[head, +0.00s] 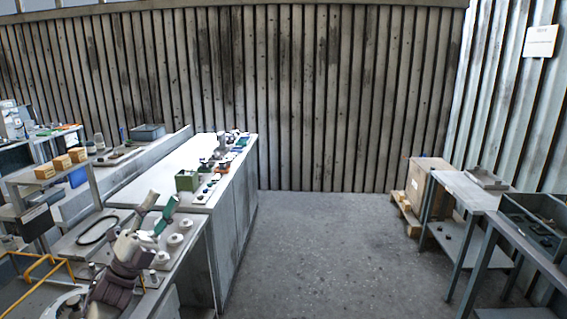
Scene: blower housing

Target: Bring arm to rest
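My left arm comes in from the lower left, over the near workbench. My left gripper (162,199) points up and away from me, and its two fingers stand apart with nothing visible between them. Several pale round parts (174,240) sit on the bench just right of the gripper. A dark ring-shaped belt or gasket (97,229) lies on the bench to its left. My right gripper does not show.
A long white counter (150,186) with a green bin (187,181) and small parts runs beyond the gripper. A yellow frame (35,268) stands at the lower left. Grey tables (475,196) and a cardboard box (424,176) are at the right. The concrete floor (310,250) between is clear.

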